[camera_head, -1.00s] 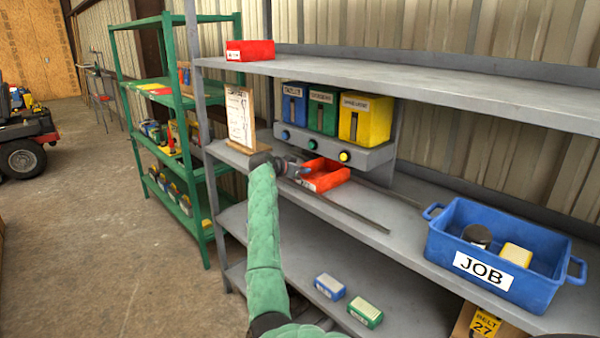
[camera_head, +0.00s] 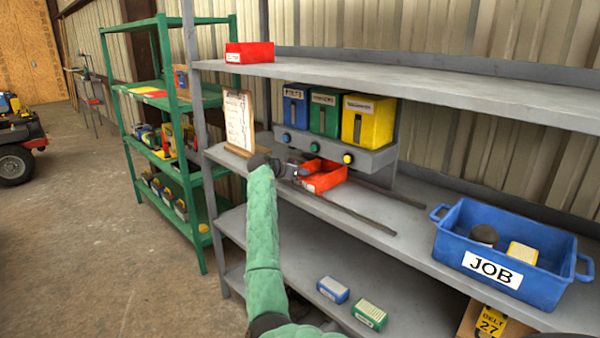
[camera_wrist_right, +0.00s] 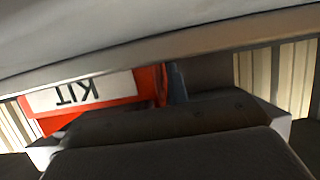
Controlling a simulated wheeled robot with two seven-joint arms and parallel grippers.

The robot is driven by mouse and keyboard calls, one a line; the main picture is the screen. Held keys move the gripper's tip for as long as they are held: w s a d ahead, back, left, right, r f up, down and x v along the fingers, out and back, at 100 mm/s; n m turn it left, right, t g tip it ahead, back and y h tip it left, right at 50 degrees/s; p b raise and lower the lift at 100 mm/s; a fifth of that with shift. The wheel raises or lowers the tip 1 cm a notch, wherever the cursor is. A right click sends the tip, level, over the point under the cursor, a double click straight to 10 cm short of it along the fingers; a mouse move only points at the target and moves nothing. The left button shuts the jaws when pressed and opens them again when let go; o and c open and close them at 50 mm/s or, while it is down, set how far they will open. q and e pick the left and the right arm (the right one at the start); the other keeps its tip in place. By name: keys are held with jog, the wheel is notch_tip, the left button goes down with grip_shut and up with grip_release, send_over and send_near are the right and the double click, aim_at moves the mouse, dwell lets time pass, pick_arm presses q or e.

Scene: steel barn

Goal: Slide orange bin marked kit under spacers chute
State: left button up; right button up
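The orange-red bin (camera_head: 326,180) sits on the grey shelf, in front of and below the dispenser. Its KIT label (camera_wrist_right: 80,92) shows upside down in the right wrist view. Three chutes stand in a row: blue (camera_head: 295,106), green (camera_head: 324,112) and yellow (camera_head: 367,121); their labels are too blurred to read. The bin is roughly below the green chute, partly toward the yellow. My right gripper (camera_head: 297,170) is at the bin's left end, close against it; whether its fingers are open or shut is unclear. My left gripper is not in view.
Two dark rails (camera_head: 345,212) run along the shelf, clear to the right of the bin. A blue JOB bin (camera_head: 455,250) stands at right. A clipboard (camera_head: 238,120) stands left, behind my wrist. The upper shelf (camera_head: 430,88) overhangs, holding a red bin (camera_head: 249,52).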

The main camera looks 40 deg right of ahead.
jog(key=shift+o, duration=0.9)
jog(key=shift+a, duration=0.2)
jog(key=b+v, duration=0.2)
jog(key=v, duration=0.4)
jog(key=shift+a+r, duration=0.1)
jog(key=shift+a, duration=0.15)
jog(key=shift+s+a+r, duration=0.15)
jog(key=shift+a+r, duration=0.05)
jog(key=shift+a, duration=0.15)
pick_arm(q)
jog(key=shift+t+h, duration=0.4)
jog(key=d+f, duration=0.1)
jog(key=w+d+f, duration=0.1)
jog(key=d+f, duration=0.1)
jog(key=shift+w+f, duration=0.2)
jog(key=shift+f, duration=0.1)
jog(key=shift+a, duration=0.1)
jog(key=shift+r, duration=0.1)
